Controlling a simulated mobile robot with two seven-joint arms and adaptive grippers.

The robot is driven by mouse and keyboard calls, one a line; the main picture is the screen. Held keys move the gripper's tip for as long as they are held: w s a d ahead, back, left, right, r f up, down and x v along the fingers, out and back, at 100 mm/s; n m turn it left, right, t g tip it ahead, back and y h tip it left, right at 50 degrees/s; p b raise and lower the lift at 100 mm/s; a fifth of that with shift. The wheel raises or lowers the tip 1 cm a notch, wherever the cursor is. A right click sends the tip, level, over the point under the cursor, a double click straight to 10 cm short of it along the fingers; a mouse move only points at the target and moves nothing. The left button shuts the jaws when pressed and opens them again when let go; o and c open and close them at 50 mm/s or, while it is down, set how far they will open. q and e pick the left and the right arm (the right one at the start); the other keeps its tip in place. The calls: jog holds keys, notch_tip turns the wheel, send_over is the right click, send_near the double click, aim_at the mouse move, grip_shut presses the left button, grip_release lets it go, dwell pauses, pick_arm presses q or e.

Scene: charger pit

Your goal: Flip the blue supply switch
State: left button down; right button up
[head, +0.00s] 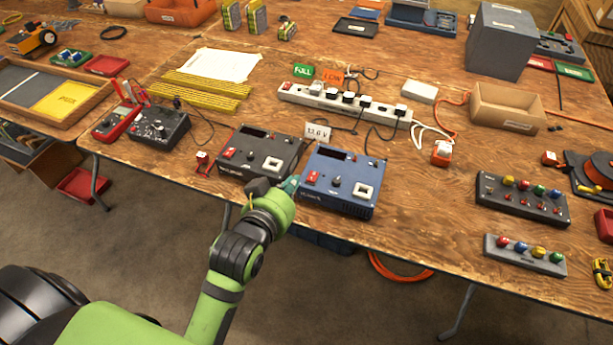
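The blue supply (340,199) stands on the wooden workbench near its front edge. A red switch (312,178) sits on the left of its top panel, with a dark knob beside it and a white square socket (365,191) on the right. My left gripper (290,185) is close to the left side of the blue supply, just left of the red switch. Its fingers are small and partly hidden by my wrist, so I cannot tell if they touch the supply or are open. The switch position is too small to read. My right gripper is not in view.
A dark grey supply (260,150) stands close on the left of the blue one. A "13.6 V" card (317,132) stands behind them. A white power strip (345,103) with cables lies further back. Bench to the right of the blue supply (425,195) is clear.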

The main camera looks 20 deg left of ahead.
pick_arm(q)
jog(key=shift+w, duration=0.6)
send_over(313, 176)
jog(key=s, duration=0.3)
jog(key=f, duration=0.3)
jog(key=shift+a+f+p, duration=0.15)
jog(key=shift+a+p, duration=0.2)
notch_tip(313, 176, down, 3)
jog(key=shift+w+f, duration=0.1)
jog(key=shift+f, duration=0.55)
